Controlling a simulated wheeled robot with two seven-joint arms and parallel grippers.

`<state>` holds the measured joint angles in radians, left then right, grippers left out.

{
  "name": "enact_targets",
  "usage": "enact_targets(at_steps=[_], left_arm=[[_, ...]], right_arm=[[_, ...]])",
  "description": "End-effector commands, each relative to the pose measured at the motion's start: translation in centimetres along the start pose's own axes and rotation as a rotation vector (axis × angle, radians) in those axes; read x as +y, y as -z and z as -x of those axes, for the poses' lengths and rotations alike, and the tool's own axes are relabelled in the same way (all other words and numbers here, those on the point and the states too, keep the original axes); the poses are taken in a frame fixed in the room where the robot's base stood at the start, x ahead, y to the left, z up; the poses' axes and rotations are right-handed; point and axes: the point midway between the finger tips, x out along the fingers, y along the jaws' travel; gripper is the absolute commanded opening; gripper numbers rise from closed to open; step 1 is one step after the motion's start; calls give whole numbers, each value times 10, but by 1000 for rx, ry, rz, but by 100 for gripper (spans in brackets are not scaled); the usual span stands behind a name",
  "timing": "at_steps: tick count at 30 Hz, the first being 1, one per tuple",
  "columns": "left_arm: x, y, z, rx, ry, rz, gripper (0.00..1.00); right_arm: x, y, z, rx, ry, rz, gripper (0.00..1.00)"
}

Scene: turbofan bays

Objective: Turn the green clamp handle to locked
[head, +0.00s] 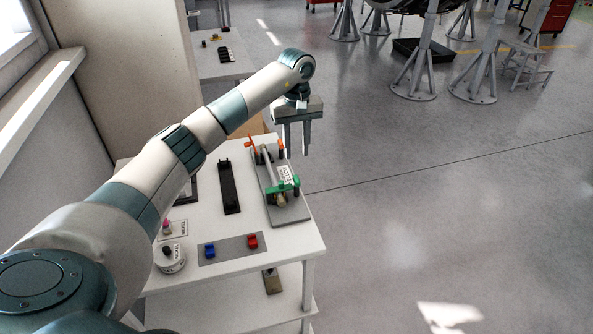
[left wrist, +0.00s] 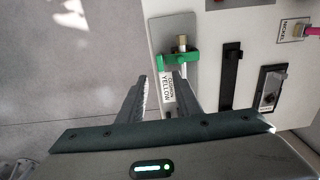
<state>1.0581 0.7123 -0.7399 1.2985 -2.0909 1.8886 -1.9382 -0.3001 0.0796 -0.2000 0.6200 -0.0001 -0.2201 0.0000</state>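The green clamp handle (head: 283,188) is at the near end of a grey fixture plate (head: 291,213) on the white table. In the left wrist view the green handle (left wrist: 180,59) lies across the plate, just beyond my fingertips, beside a metal post. A rod with a white label reading "YELLOW" runs from it towards an orange handle (head: 251,144) at the far end. My left gripper (head: 297,151) points down beyond the far right part of the fixture, its fingers apart and empty. In the left wrist view the gripper (left wrist: 168,82) is apart from the green handle. My right gripper is out of view.
The white table (head: 305,242) also holds a black bar-shaped tray (head: 229,187), a grey plate with blue (head: 210,250) and red (head: 253,241) pieces, and a round white item (head: 171,263). A wall stands behind my left arm.

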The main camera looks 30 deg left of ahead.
Motion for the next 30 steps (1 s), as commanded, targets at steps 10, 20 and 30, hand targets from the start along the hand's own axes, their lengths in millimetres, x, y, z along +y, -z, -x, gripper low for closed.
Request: enact_targets(at_steps=[10, 20, 30], left_arm=[[0, -1, -61, -3, 2, 1, 31], [0, 0, -98, 0, 0, 0, 31], [0, 0, -102, 1, -1, -1, 31]], right_arm=[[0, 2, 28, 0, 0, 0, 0], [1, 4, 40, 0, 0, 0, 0], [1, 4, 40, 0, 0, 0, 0]])
